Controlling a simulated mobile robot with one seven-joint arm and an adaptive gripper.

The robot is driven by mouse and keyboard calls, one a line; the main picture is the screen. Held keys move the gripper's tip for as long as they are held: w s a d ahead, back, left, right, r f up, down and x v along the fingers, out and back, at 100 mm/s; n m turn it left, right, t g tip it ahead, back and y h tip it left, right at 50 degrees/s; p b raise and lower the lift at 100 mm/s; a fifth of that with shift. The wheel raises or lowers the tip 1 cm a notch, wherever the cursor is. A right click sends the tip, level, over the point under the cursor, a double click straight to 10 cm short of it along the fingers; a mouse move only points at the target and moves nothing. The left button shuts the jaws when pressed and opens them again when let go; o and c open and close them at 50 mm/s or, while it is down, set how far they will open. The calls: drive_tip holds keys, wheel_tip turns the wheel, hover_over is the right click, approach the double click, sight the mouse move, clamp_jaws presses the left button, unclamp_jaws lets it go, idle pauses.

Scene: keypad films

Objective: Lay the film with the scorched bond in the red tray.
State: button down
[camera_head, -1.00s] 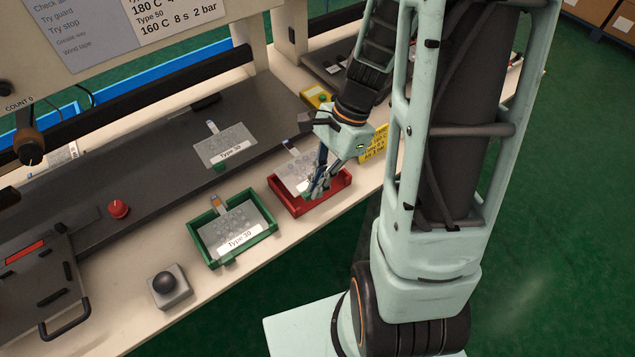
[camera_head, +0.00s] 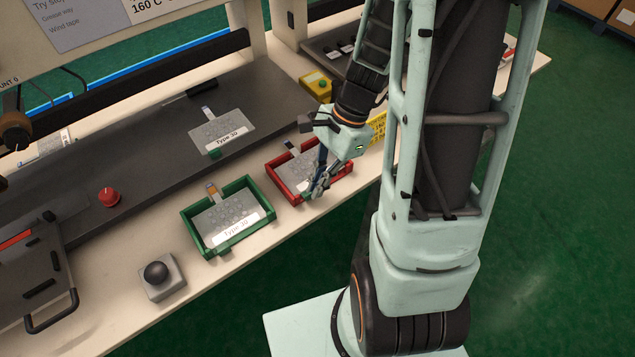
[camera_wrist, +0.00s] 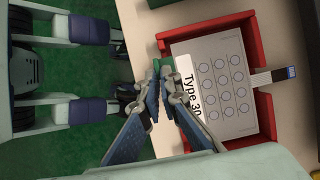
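My gripper (camera_head: 316,190) is at the front edge of the red tray (camera_head: 331,184), fingers nearly together. In the wrist view its fingertips (camera_wrist: 162,84) close on a small green tab (camera_wrist: 164,63) at the label edge of a grey film (camera_wrist: 222,85) marked Type 30. The film is over the inside of the red tray (camera_wrist: 205,27); whether it touches the floor I cannot tell. Its tail (camera_wrist: 272,76), white and dark with a blue tip, crosses the far wall. Another Type 30 film (camera_head: 226,214) lies in the green tray (camera_head: 263,199); its tail (camera_head: 212,189) looks brownish. No scorch is clear.
A third film (camera_head: 222,130) lies on the dark surface behind. A black-domed button box (camera_head: 161,279), red knob (camera_head: 109,197), yellow box (camera_head: 316,85) and yellow sign (camera_head: 378,128) stand around.

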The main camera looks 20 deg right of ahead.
drive_tip(key=shift+f+b, duration=0.3)
drive_tip(key=shift+f, duration=0.1)
idle(0.3)
drive_tip(key=c, duration=2.1)
unclamp_jaws()
drive_tip(key=v, duration=1.2)
drive_tip(key=shift+w, duration=0.1)
